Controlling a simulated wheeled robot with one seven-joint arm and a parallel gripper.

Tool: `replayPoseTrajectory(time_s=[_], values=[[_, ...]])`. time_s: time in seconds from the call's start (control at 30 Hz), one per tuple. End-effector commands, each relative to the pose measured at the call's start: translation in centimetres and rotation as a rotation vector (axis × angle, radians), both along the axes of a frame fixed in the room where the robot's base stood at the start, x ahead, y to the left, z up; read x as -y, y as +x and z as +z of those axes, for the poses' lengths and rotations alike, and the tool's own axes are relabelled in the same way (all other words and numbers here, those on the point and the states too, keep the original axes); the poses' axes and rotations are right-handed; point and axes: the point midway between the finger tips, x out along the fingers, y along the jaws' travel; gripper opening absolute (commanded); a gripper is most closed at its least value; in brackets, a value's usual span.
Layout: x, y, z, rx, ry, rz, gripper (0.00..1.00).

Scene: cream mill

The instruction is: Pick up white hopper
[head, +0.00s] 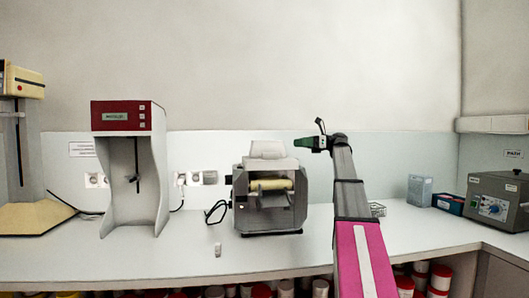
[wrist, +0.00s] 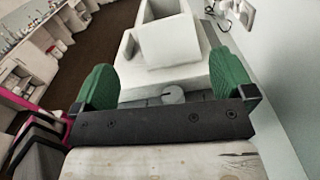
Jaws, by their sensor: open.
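The white hopper (head: 267,149) sits on top of the grey mill (head: 240,190), in the middle of the counter. In the wrist view the hopper (wrist: 168,42) is a pale, open-topped box on a wider white base, ahead of my gripper. My gripper (wrist: 163,62) is open, with its two green fingers apart and nothing held between them. In the head view my gripper (head: 304,143) is at the hopper's upper right, pointing left, at about the hopper's height. I cannot tell the exact gap between fingertips and hopper.
A grey stand with a red top (head: 122,116) stands left of the mill. A clear box (head: 419,190), a blue box (head: 449,204) and a grey device (head: 492,207) are at the right. The wall is close behind.

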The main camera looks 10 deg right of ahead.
Motion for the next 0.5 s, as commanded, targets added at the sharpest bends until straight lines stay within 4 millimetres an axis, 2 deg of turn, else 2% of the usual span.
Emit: replayPoseTrajectory(time_s=[0.23,0.5], values=[[-0.8,-0.1,0.0,0.000,0.000,0.001,1.00],[-4.6,-0.1,-0.1,0.000,-0.001,0.001,1.00]])
